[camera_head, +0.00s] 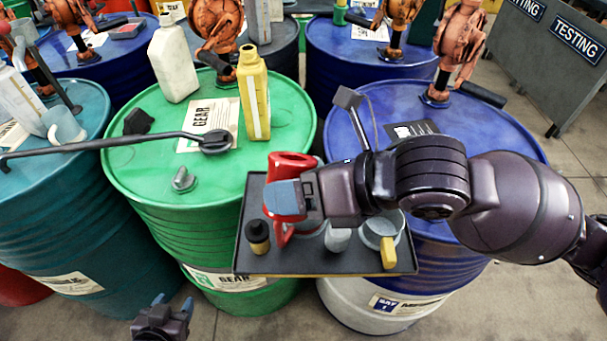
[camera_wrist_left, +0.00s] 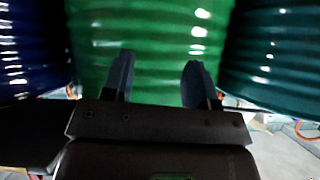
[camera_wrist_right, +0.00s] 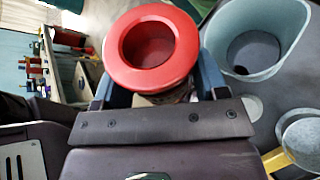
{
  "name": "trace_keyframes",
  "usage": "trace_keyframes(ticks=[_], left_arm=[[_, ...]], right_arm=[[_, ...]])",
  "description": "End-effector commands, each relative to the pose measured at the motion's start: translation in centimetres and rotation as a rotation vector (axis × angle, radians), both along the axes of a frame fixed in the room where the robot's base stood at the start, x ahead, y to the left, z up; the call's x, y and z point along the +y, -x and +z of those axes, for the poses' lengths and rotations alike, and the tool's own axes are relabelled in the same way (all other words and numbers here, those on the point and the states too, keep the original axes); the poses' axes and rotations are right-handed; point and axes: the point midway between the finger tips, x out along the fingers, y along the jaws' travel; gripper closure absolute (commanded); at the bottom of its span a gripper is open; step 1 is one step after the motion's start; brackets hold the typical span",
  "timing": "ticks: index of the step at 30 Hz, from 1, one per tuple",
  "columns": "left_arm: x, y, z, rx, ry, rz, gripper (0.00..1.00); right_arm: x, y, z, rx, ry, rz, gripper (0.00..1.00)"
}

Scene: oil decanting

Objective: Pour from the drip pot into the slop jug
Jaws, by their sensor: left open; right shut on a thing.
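My right gripper (camera_head: 290,197) is shut on a red round-mouthed pot (camera_head: 291,160) over the tray's left part. The right wrist view shows its mouth (camera_wrist_right: 150,50) facing the camera, dark inside. A grey vessel with a yellow handle (camera_head: 389,252) stands on the tray's right part, partly hidden by my right arm. A smaller grey cup (camera_head: 338,238) stands left of it. The right wrist view shows a wide pale grey vessel (camera_wrist_right: 265,40). No label shows which vessel is the drip pot or slop jug. My left gripper (camera_head: 172,299) is open and empty, low before the green drum.
The dark tray (camera_head: 330,265) also holds a small black-and-amber bottle (camera_head: 257,236). The green drum (camera_head: 130,175) carries a yellow bottle (camera_head: 254,95), a white bottle (camera_head: 174,62) and a long-handled tool (camera_head: 90,143). A blue drum (camera_head: 480,135) stands behind my right arm.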

Motion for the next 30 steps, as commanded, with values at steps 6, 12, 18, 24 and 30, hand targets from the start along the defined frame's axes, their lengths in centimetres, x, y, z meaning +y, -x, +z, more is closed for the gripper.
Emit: trace_keyframes(ticks=[6,12,18,24,30], left_arm=[[0.1,0.0,0.5,-0.006,-0.001,0.001,0.47],[0.3,1.0,0.4,0.017,-0.002,0.008,0.47],[0.3,0.9,1.8,0.005,-0.001,0.009,0.47],[0.2,0.3,3.0,-0.011,-0.001,0.007,0.47],[0.2,-0.2,3.9,-0.023,0.0,0.006,0.47]], right_arm=[[0.3,0.9,0.6,-0.112,0.029,0.002,0.68],[0.4,1.6,0.4,-0.2,0.052,0.001,0.68],[0.6,2.1,0.1,-0.285,0.075,0.001,0.68],[0.7,2.7,-0.3,-0.372,0.098,0.001,0.68],[0.9,3.2,-0.6,-0.457,0.122,0.001,0.68]])
